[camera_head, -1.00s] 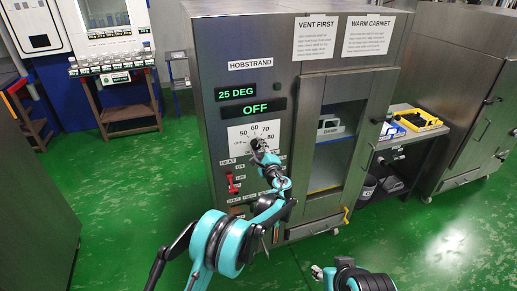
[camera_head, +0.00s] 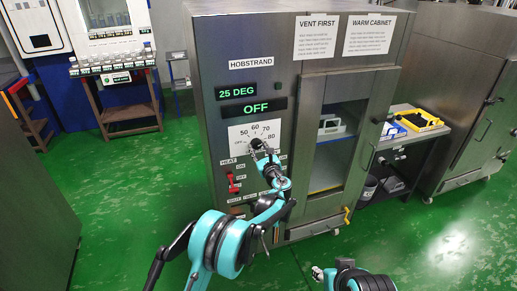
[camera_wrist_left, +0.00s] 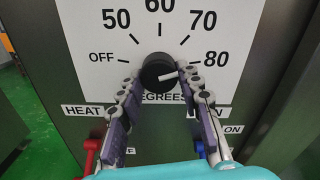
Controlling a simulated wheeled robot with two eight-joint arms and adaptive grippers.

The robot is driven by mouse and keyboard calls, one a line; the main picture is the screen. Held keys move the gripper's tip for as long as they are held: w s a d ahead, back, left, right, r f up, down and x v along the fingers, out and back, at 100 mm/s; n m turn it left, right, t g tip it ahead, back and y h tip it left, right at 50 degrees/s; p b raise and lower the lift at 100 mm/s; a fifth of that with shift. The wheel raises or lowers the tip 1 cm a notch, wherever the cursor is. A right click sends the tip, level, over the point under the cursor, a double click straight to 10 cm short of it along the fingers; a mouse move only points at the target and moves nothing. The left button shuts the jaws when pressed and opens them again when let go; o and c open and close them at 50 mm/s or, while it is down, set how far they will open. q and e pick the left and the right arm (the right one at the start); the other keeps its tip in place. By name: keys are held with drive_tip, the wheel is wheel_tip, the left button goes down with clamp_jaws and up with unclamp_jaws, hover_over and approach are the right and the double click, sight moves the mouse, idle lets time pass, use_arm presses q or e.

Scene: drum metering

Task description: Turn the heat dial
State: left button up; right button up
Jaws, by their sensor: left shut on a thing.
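The heat dial (camera_wrist_left: 157,73) is a round black knob with a white pointer line on a white scale plate (camera_head: 240,132) marked OFF, 50, 60, 70 and 80. In the left wrist view the pointer leans right and slightly up, toward the 80 side. My left gripper (camera_wrist_left: 158,80) has its fingers on either side of the knob and is shut on it. In the head view the left gripper (camera_head: 258,146) covers much of the dial. The cabinet displays read 25 DEG (camera_head: 237,92) and OFF (camera_head: 256,107). My right gripper (camera_head: 318,272) is low in the picture, away from the cabinet, too small to read.
A red switch (camera_head: 232,183) labelled HEAT sits below the dial; a blue part (camera_wrist_left: 199,149) shows at lower right in the wrist view. Green floor lies around.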

use_arm(q)
drive_tip(key=shift+m, duration=0.7)
drive_tip(key=o, duration=1.2)
drive_tip(key=shift+c, duration=0.2)
drive_tip(key=v, duration=1.2)
